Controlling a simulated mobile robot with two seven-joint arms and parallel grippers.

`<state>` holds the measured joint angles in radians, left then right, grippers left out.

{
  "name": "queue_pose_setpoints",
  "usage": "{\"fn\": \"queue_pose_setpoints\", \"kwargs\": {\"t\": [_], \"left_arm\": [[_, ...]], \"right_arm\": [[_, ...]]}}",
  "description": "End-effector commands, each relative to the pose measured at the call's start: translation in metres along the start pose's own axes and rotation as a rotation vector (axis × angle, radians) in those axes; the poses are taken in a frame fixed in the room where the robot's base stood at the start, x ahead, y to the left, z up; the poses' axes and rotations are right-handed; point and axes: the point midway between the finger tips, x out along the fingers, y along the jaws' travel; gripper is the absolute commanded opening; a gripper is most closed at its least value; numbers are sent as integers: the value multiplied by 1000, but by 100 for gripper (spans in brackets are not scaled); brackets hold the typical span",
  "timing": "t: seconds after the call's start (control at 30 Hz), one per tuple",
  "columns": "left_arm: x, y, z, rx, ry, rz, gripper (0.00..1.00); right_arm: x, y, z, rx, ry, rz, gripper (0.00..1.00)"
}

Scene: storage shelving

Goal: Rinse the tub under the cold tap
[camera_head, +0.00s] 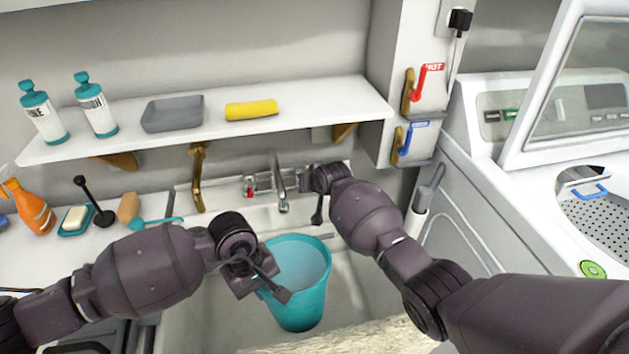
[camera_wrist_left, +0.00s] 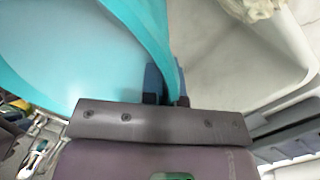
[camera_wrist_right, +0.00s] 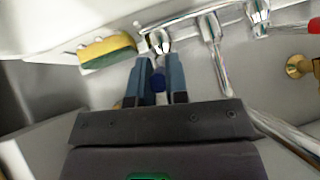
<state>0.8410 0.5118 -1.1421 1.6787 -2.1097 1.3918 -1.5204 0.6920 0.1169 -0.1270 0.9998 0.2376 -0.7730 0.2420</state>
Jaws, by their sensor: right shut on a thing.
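The turquoise tub (camera_head: 300,308) is in the sink, just in front of and below the chrome tap spout (camera_head: 281,190). My left gripper (camera_head: 270,285) is shut on the left side of its rim; in the left wrist view the tub wall (camera_wrist_left: 150,30) passes between the fingers. The tub's inside looks pale; I cannot tell whether it holds water. No clear stream shows from the spout. My right gripper (camera_head: 318,205) is at the right tap handle, which it hides in the head view. In the right wrist view its fingers close around the blue-marked cold handle (camera_wrist_right: 158,83).
The red-marked hot handle (camera_head: 250,186) is left of the spout. A yellow-green sponge (camera_wrist_right: 107,50) lies beyond the cold handle. A shelf (camera_head: 320,108) with bottles overhangs the sink back. A brass bracket (camera_head: 197,180) stands left of the tap; a white machine (camera_head: 470,180) stands right.

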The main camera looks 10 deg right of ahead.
Motion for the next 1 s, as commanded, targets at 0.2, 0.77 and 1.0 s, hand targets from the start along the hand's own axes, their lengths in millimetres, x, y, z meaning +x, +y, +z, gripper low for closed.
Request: {"fn": "queue_pose_setpoints", "kwargs": {"t": [0.2, 0.77, 1.0], "left_arm": [[-18, 3, 0, 3, 15, 6, 0], [-20, 4, 0, 3, 16, 7, 0], [-20, 4, 0, 3, 16, 7, 0]], "right_arm": [[-1, -10, -2, 64, 19, 63, 0], [2, -13, 2, 90, 26, 88, 24], [2, -13, 2, 89, 25, 88, 40]]}}
